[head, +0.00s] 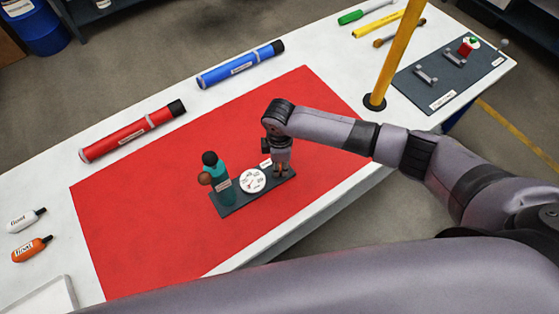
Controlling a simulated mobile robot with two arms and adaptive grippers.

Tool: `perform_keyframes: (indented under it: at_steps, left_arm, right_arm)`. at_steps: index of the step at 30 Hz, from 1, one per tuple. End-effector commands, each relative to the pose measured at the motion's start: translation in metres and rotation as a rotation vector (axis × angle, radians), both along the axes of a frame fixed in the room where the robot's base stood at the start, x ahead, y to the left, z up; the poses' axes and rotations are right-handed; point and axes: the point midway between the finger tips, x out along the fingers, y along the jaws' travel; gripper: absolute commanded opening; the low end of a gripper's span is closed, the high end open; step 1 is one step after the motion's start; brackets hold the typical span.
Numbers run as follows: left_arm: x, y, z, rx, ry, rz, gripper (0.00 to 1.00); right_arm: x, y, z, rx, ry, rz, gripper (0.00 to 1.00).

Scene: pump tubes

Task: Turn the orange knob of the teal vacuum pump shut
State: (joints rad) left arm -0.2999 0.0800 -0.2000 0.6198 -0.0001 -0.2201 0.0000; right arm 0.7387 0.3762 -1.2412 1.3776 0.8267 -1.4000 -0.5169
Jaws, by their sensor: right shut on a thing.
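The teal vacuum pump (222,184) stands on the left end of a dark base plate (237,207) on the red mat. It has a black top and a brownish round part on its left side. A round white gauge dial (252,181) is in the middle of the plate. My right gripper (281,173) points down at the plate's right end, beside a small white label. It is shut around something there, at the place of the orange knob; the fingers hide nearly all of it. My left gripper is not in view.
A red tube (132,131) and a blue tube (240,65) lie behind the red mat (130,240). A yellow post (397,50) rises near my right forearm. A dark panel (440,85) lies far right. White and orange bottles (31,249) lie at left.

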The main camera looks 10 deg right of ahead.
Motion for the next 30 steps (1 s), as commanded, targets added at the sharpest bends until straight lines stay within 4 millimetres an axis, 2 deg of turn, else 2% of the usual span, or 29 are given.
perform_keyframes:
  at_steps: [12, 30]
  left_arm:
    - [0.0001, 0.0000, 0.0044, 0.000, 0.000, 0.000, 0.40]
    - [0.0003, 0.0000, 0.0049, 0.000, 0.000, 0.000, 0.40]
  right_arm:
    - [-0.0004, 0.0010, 0.0007, 0.001, -0.001, 0.245, 0.00]
    - [-0.0006, 0.0008, 0.0004, 0.001, 0.000, 0.302, 0.00]
